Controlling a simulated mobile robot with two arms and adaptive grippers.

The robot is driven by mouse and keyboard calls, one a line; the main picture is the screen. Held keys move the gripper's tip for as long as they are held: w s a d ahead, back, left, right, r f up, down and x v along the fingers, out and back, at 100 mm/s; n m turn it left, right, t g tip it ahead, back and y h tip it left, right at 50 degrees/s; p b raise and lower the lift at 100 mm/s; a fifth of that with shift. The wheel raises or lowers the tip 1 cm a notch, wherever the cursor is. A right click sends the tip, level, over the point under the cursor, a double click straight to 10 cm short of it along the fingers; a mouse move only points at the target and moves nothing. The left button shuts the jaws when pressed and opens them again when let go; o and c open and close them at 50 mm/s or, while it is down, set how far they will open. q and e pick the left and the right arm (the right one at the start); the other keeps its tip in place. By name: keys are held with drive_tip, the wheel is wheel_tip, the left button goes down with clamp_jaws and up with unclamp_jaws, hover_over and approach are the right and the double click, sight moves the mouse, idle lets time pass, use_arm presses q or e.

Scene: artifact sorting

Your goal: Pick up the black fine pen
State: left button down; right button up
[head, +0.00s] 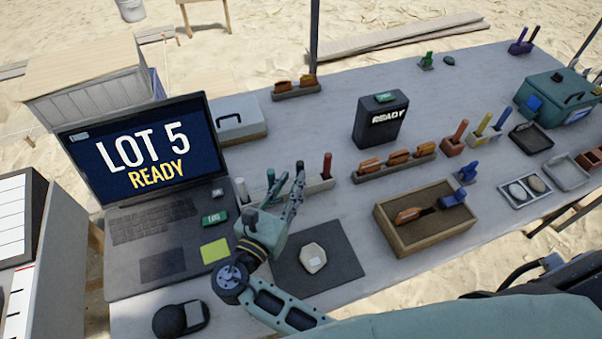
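A pen holder (322,184) stands behind the dark mat, with several upright pens in a row. A dark-topped pen (300,166), which looks like the black fine pen, shows only its upper end; my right gripper covers the rest. A red pen (327,165) stands to its right, a green-topped pen (271,176) to its left, and a white one (241,188) farther left. My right gripper (290,182) is in front of the holder with its fingers apart, the right fingertip just below the dark pen's top. I cannot tell whether it touches the pen. My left gripper is out of view.
A laptop (165,262) reading "LOT 5 READY" stands at the left. A pale stone (313,257) lies on the dark mat (343,270). A wooden tray (418,244) with tools lies to the right. A black "READY" box (381,121) stands behind.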

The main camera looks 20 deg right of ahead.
sight(298, 173)
drive_tip(key=shift+w+d, duration=0.3)
drive_tip(key=shift+d, duration=0.05)
drive_tip(key=x, duration=0.3)
drive_tip(key=shift+w+d+f+p, duration=0.15)
drive_tip(key=shift+w+d+p, duration=0.1)
drive_tip(key=shift+p, duration=0.15)
drive_tip(key=shift+w+d, duration=0.25)
drive_tip(key=shift+w+f, duration=0.1)
drive_tip(key=shift+c, duration=0.5)
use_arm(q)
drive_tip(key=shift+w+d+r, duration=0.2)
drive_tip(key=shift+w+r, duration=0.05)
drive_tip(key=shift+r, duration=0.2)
use_arm(e)
clamp_jaws()
